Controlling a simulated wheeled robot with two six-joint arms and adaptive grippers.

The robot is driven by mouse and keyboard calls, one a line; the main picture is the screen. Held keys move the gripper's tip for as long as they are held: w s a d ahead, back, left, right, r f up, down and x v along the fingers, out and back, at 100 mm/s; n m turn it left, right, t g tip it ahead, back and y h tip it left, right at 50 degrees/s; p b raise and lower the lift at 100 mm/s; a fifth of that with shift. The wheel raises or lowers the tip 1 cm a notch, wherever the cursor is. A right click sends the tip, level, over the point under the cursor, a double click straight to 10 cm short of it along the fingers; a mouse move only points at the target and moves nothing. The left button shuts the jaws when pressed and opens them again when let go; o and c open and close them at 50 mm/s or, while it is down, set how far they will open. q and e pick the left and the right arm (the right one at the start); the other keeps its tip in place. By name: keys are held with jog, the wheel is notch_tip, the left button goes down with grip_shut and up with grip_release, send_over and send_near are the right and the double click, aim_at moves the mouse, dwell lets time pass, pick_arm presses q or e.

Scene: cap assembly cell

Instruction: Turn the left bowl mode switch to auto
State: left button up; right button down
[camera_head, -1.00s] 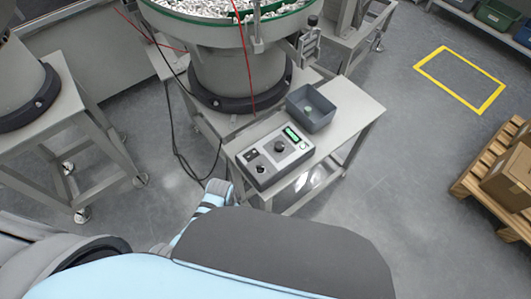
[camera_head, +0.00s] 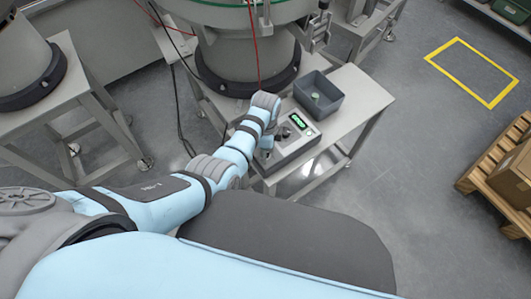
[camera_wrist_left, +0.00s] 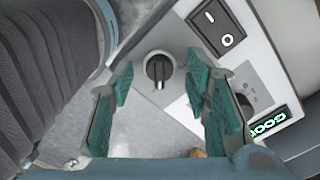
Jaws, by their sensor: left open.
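The control box (camera_head: 300,141) of the left bowl stands on the bench below the feeder, with a lit green display (camera_head: 300,121) and a dark dial (camera_head: 285,132). In the left wrist view the mode switch (camera_wrist_left: 158,69), a round black knob with a light pointer line, sits on the pale panel. My left gripper (camera_wrist_left: 162,85) is open, its two teal fingers on either side of the knob with gaps showing. In the head view the left gripper (camera_head: 267,149) is over the box's left side, and the arm hides the switch. My right gripper is not in view.
A black rocker switch (camera_wrist_left: 214,27) sits close to the right finger; the display (camera_wrist_left: 267,122) is further right. A grey bin (camera_head: 318,93) stands behind the box. The bowl feeder (camera_head: 245,60) rises behind. A pallet with a carton (camera_head: 513,175) is at right; open floor lies between.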

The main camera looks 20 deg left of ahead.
pick_arm(q)
jog(key=shift+f, duration=0.1)
grip_shut()
